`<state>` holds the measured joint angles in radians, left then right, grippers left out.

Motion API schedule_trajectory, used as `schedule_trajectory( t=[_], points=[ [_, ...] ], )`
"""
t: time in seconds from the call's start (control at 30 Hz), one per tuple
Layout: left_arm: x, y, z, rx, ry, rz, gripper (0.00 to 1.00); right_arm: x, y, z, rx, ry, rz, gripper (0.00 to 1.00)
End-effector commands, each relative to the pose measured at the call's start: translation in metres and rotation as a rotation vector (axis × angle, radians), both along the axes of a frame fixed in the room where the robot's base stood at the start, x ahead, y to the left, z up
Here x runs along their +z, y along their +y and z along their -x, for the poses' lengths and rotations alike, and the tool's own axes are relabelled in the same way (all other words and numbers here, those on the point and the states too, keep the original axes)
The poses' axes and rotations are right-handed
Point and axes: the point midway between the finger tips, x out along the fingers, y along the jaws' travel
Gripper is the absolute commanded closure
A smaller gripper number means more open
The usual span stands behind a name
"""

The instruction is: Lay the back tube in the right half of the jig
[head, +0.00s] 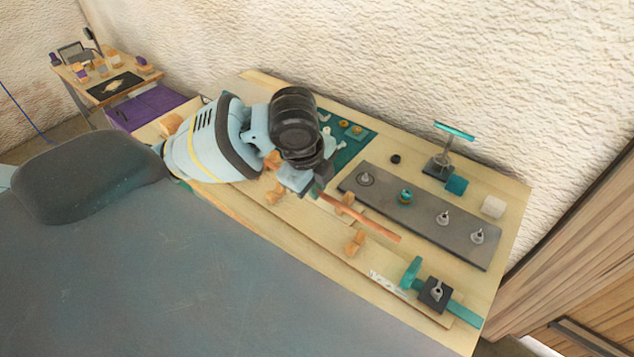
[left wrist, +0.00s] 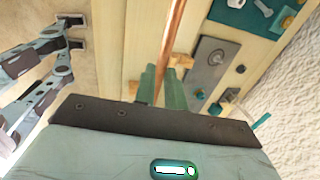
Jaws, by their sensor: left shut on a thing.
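My left gripper (head: 317,190) is shut on a copper-coloured tube (head: 375,227), the only tube I can make out, taken as the back tube. In the left wrist view the tube (left wrist: 174,35) runs between the two green fingers (left wrist: 162,88). In the head view its bare end points down to the right, passing an orange-tan block (head: 346,201) of the jig. I cannot tell whether it touches that block. A second block (head: 355,242) stands nearer to me on the jig board (head: 320,246). More blocks (head: 275,193) stand by my wrist, which hides part of the jig's left half.
A grey plate (head: 465,245) with several upright pegs lies behind the tube. A dark clamp block (head: 434,294) and a teal piece (head: 411,272) are at the right end. A teal-topped stand (head: 440,160) and a white block (head: 493,206) are near the wall.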

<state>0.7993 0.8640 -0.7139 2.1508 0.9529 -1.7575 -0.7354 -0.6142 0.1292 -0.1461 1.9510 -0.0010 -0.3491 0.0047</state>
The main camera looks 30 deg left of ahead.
Motion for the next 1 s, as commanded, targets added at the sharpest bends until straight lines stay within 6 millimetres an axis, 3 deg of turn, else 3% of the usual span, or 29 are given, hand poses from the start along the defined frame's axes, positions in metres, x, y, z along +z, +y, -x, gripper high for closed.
schedule_trajectory(
  t=[0.37,1.0],
  points=[
    [-0.005,0.000,0.000,0.001,0.000,0.000,1.00,-0.001,0.002,0.002,0.001,0.004,-0.003,0.64],
    [-0.061,0.000,0.001,0.000,0.003,0.000,1.00,-0.011,0.002,0.011,0.000,0.031,-0.003,0.64]
  ],
)
